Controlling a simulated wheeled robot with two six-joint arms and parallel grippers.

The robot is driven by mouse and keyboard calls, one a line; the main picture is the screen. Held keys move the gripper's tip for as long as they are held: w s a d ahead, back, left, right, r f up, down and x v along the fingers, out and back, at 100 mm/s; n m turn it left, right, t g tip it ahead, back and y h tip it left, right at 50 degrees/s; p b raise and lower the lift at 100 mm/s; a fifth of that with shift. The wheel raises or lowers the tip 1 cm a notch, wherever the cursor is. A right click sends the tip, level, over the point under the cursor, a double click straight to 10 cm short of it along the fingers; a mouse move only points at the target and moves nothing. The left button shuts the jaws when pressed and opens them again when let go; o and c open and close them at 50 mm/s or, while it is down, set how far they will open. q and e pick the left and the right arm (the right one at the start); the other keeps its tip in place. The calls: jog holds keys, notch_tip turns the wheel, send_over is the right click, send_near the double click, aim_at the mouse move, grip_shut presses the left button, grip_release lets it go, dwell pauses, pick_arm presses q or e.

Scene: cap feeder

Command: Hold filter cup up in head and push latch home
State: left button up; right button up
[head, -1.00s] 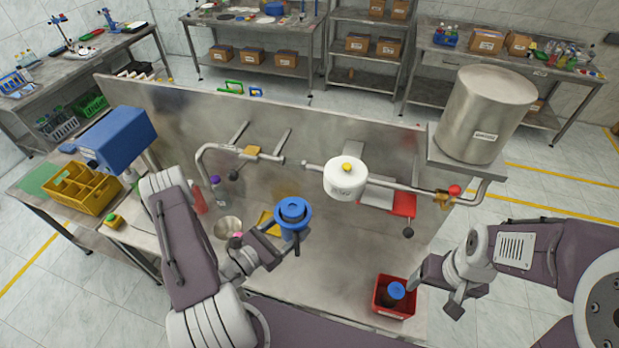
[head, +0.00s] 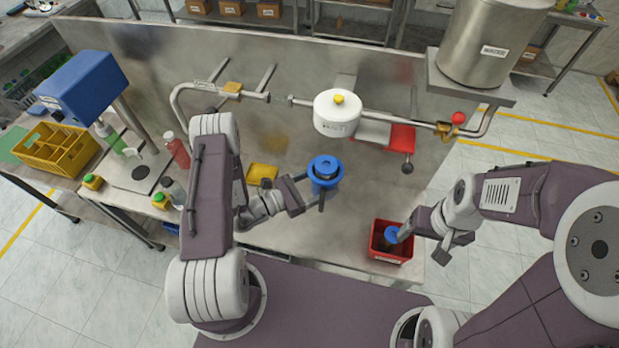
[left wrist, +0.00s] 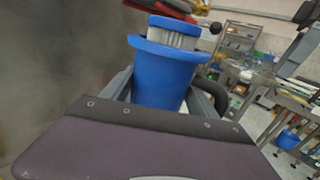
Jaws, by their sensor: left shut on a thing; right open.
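My left gripper (head: 308,186) is shut on the blue filter cup (head: 323,183) and holds it upright above the bench. In the left wrist view the cup (left wrist: 162,80) sits between the fingers, with a pale ribbed insert and a blue top piece in its mouth. The white round head (head: 337,122) with a yellow knob hangs on the pipe, above the cup in the picture and apart from it. A red plate (head: 402,138) and a dark-knobbed lever (head: 407,168) are to its right; which is the latch I cannot tell. My right gripper (head: 405,233) is open at the red bin.
The red bin (head: 378,243) holds a blue round piece (head: 391,234). A metal panel (head: 250,65) stands behind the pipework. A steel tank (head: 490,45) is at the upper right. A yellow crate (head: 58,150), bottles and a blue machine (head: 80,82) are at the left.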

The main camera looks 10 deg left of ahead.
pick_arm(q)
jog(key=shift+w+r, duration=0.1)
jog(key=shift+w, duration=0.25)
jog(key=w+r, duration=0.5)
jog(key=w, duration=0.7)
jog(key=shift+w+r+p, duration=0.15)
jog(key=shift+r+p, duration=0.15)
jog(key=shift+p, duration=0.1)
dwell(0.7)
dwell(0.9)
